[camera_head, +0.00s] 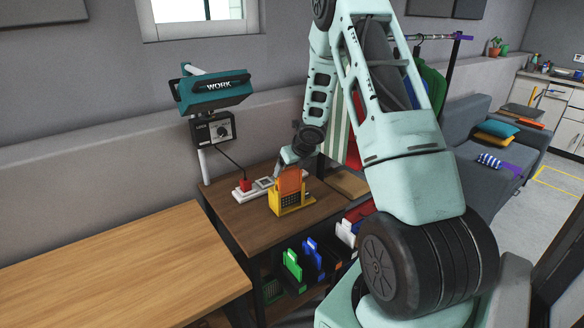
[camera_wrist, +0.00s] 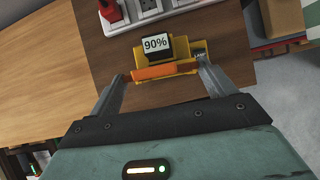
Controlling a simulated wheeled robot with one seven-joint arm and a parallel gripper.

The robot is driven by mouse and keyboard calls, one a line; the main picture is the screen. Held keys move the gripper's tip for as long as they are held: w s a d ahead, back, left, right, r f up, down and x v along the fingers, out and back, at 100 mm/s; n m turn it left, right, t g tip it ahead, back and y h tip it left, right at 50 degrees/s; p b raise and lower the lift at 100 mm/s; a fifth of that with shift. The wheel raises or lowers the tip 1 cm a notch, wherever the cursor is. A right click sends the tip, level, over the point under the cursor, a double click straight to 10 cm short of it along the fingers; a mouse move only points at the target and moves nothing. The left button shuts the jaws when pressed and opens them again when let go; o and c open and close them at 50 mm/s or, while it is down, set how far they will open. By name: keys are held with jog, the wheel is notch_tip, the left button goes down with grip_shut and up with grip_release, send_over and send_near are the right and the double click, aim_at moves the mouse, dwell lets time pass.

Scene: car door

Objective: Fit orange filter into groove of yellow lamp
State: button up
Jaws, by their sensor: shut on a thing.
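The yellow lamp (camera_head: 289,211) stands on a dark brown table, with a dark grid on its front. The orange filter (camera_head: 290,181) stands upright at the lamp's top. In the wrist view the filter (camera_wrist: 166,70) is an orange bar seen from above, lying along the yellow lamp (camera_wrist: 150,86), beside a small "90%" display (camera_wrist: 155,44). My gripper (camera_wrist: 160,70) is shut on the filter, one finger at each end. In the head view my gripper (camera_head: 290,157) is partly hidden behind the filter. I cannot tell how deep the filter sits in the groove.
A white power strip (camera_head: 252,187) with a red plug lies behind the lamp. A teal work light (camera_head: 213,92) stands at the back left. A light wooden table (camera_head: 120,265) is at the left. Green and blue items (camera_head: 293,264) sit on the shelf below.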

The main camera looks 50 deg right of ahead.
aim_at(291, 181)
jog(key=shift+f+b, duration=2.3)
jog(key=shift+f, duration=0.05)
jog(key=o, duration=0.9)
jog(key=shift+r, duration=0.15)
jog(key=p+v, duration=0.5)
jog(key=v, duration=1.2)
jog(key=shift+s+p, duration=0.2)
jog(key=shift+p, duration=0.2)
